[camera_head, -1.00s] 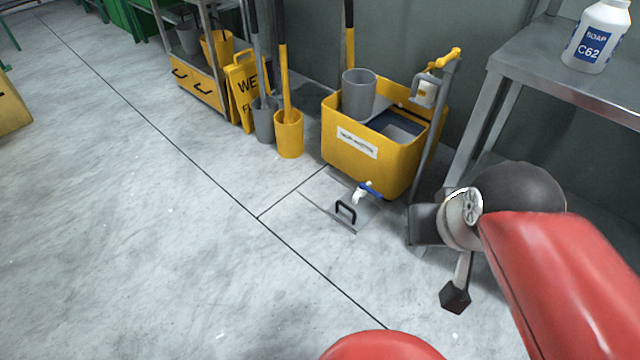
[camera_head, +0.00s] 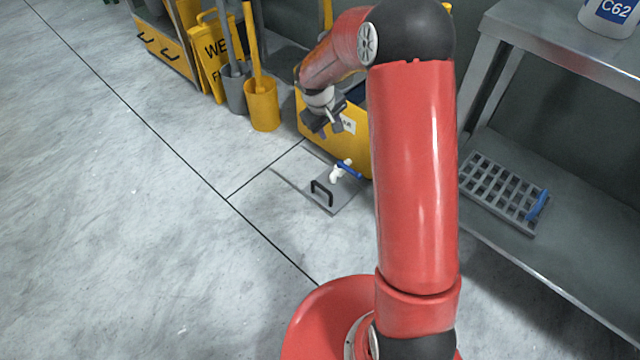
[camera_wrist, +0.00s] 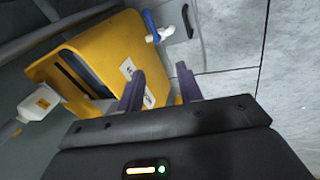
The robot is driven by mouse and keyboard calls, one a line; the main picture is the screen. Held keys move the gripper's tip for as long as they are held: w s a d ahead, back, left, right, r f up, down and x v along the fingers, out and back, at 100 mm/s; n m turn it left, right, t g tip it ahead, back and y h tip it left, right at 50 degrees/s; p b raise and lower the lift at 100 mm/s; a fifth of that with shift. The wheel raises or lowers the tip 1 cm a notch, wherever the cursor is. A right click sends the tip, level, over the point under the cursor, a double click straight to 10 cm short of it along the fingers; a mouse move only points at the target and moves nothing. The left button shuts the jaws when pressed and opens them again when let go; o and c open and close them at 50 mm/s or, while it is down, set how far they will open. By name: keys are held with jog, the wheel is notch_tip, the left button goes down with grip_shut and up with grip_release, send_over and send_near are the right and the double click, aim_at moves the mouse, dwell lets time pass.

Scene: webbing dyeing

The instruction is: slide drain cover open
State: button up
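The drain cover (camera_head: 345,196) is a flat grey plate in the floor in front of the yellow mop bucket. A black bar handle (camera_head: 321,193) stands up near its front left edge. The cover and part of its handle also show at the top of the wrist view (camera_wrist: 176,20). My gripper (camera_head: 327,127) hangs in front of the bucket, above and behind the cover, touching neither handle nor plate. In the wrist view its two fingers (camera_wrist: 160,73) are apart with nothing between them.
A white tap with a blue lever (camera_head: 344,170) sticks out over the cover, close behind the handle. The yellow bucket (camera_head: 345,148) stands behind it. A metal shelf unit with a blue-handled grate (camera_head: 502,190) is at right. The floor (camera_head: 130,240) at left is clear.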

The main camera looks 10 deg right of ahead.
jog(key=n+g+b, duration=0.1)
jog(key=n+b, duration=0.1)
send_near(322, 187)
jog(key=shift+y, duration=0.4)
jog(key=f, duration=0.2)
jog(key=d+f, duration=0.1)
jog(key=f, duration=0.2)
jog(key=w+f, duration=0.1)
jog(key=f, duration=0.2)
jog(key=shift+w+d, duration=0.1)
jog(key=shift+d, duration=0.3)
grip_shut()
jog(key=shift+b, duration=0.3)
